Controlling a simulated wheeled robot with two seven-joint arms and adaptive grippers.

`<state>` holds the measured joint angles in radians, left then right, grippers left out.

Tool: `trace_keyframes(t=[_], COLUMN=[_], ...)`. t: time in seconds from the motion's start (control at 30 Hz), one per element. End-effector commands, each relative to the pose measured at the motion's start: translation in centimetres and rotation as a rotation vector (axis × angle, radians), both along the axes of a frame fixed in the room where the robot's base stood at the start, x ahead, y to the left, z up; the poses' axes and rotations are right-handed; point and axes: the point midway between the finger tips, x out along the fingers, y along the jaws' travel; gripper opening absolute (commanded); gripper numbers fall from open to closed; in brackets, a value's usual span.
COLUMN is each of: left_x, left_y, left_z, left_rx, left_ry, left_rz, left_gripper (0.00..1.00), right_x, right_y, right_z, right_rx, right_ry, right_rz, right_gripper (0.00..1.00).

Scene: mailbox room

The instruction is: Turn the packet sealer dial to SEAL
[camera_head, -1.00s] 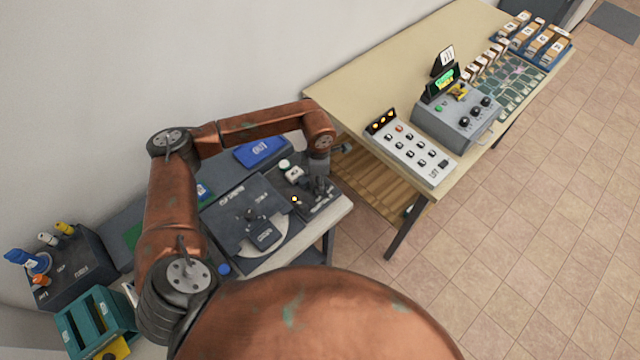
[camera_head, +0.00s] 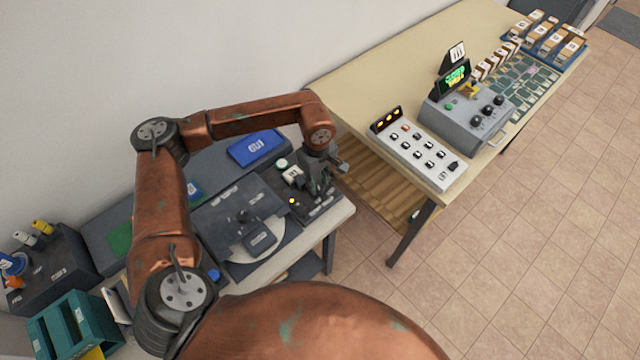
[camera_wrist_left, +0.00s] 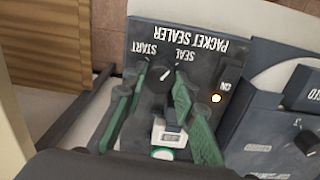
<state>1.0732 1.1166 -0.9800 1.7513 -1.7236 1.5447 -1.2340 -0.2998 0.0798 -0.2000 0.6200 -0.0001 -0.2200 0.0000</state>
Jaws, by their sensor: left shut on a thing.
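The packet sealer (camera_wrist_left: 205,75) is a dark panel, its lettering upside down in the left wrist view; it also shows at the shelf's right end in the head view (camera_head: 318,207). Its round black dial (camera_wrist_left: 158,77) has a pale pointer mark, which appears to lean toward the SEAL label (camera_wrist_left: 185,56) rather than START. My left gripper (camera_wrist_left: 155,88) has its green-sided fingers on either side of the dial and is shut on it. In the head view my left gripper (camera_head: 318,184) hides the dial. My right gripper is not in view.
A white box with a small display (camera_wrist_left: 170,133) lies close to the fingers. A blue OUT tray (camera_head: 257,147) sits behind. A beige table (camera_head: 365,75) with control boxes stands to the right.

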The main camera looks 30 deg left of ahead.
Motion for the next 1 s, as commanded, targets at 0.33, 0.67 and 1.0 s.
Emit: trace_keyframes(t=[0.33,0.67,1.0], left_x=[0.0,0.0,0.0], left_y=[0.0,0.0,0.0], left_z=[-0.1,0.0,0.1], left_rx=[-0.001,-0.001,-0.002], left_ry=[0.001,0.000,0.001], left_rz=[-0.227,-0.314,-0.323], left_gripper=[0.01,0.01,0.01], right_x=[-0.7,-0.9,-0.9], right_y=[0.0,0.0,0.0], right_z=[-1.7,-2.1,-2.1], right_rx=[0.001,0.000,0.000], right_ry=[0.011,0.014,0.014], right_rz=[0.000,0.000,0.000], right_gripper=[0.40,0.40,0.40])
